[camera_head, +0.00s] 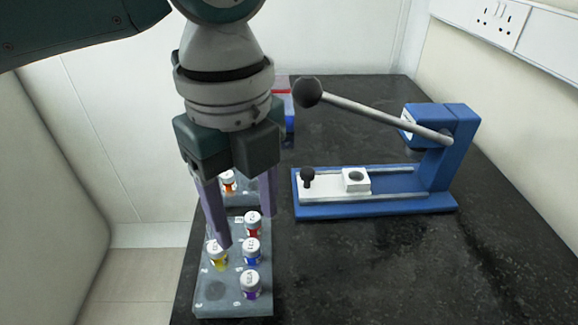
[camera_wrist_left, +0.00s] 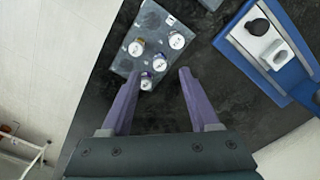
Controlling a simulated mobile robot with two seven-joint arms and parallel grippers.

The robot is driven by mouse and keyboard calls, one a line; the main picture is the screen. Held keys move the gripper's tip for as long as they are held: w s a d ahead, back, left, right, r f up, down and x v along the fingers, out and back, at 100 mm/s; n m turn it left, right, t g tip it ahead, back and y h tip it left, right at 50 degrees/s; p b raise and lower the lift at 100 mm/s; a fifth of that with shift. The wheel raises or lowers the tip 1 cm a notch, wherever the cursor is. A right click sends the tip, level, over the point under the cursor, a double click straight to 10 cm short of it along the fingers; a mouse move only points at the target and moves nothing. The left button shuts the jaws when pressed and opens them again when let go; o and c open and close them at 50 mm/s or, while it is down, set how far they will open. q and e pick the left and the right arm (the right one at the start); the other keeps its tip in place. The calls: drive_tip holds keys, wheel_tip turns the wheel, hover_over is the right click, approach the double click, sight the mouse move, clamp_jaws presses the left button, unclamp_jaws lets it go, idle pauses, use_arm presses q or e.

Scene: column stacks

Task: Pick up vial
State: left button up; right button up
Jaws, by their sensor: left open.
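Several small white-capped vials stand upright in a grey rack (camera_head: 215,305) in the head view. An orange-banded vial (camera_head: 228,182) stands at the back, seen between my fingers. A red-banded vial (camera_head: 253,224), a blue-banded vial (camera_head: 252,251), a yellow-banded vial (camera_head: 218,257) and a purple-banded vial (camera_head: 250,286) stand nearer. My left gripper (camera_head: 246,229) points down over the rack, open and empty. In the left wrist view its fingers (camera_wrist_left: 160,74) are apart, with vials (camera_wrist_left: 146,81) between and beyond the tips. My right gripper is not in view.
A blue press (camera_head: 400,208) with a long lever and dark knob stands right of the rack; it also shows in the left wrist view (camera_wrist_left: 243,53). A red-and-blue box (camera_head: 289,112) is partly hidden behind my gripper. The dark worktop (camera_head: 400,275) is clear at front right.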

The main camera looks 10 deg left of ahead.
sight(250, 245)
use_arm(q)
wheel_tip(250, 245, down, 5)
drive_tip(key=shift+r+b, duration=0.1)
drive_tip(key=shift+b, duration=0.35)
drive_tip(key=shift+c, duration=0.2)
clamp_jaws()
